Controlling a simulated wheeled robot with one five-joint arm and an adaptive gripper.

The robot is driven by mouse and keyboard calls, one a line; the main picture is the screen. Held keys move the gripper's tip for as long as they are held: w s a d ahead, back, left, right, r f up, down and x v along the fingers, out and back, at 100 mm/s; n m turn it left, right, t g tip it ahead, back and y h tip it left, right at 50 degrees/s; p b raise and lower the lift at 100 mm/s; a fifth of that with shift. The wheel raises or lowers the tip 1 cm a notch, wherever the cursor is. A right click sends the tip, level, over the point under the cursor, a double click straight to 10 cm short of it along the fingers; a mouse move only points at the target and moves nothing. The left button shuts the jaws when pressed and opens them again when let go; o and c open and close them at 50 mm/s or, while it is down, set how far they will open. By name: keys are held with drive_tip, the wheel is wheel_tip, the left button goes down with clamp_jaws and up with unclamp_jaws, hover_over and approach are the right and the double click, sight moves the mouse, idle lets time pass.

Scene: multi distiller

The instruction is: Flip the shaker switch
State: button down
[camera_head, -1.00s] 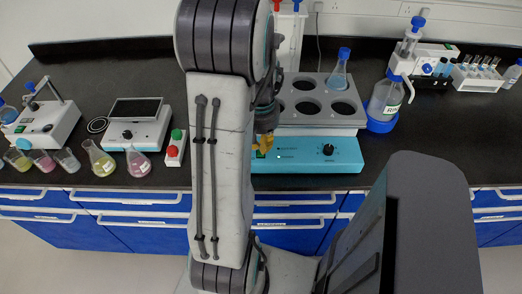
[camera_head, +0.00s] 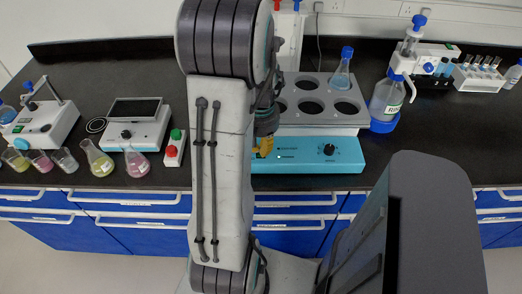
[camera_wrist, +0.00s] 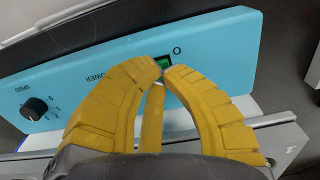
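The shaker is a turquoise-fronted unit with a grey rack on top; its front panel (camera_head: 318,160) shows in the head view, and in the wrist view the panel (camera_wrist: 215,45) fills the upper part. A small green-lit power switch (camera_wrist: 162,62) sits on the panel between the "POWER" label and an "O" mark. My gripper (camera_wrist: 166,70) has yellow fingers with tips drawn close together right at the switch, partly covering it. They hold nothing. Whether they touch the switch is unclear. In the head view my gripper (camera_head: 262,150) is at the panel's left end, partly behind my arm.
A black knob (camera_wrist: 34,109) is on the same panel. A flask (camera_head: 341,72) stands in the rack. A blue-capped bottle (camera_head: 385,100) is right of the shaker. A red-and-green button box (camera_head: 174,148) and several flasks stand to the left.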

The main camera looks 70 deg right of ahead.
drive_tip(key=shift+f+b, duration=0.7)
drive_tip(key=shift+f, duration=0.1)
idle(0.5)
drive_tip(key=shift+r, duration=0.1)
drive_tip(key=shift+r+p, duration=2.85)
drive_tip(key=shift+r, duration=0.6)
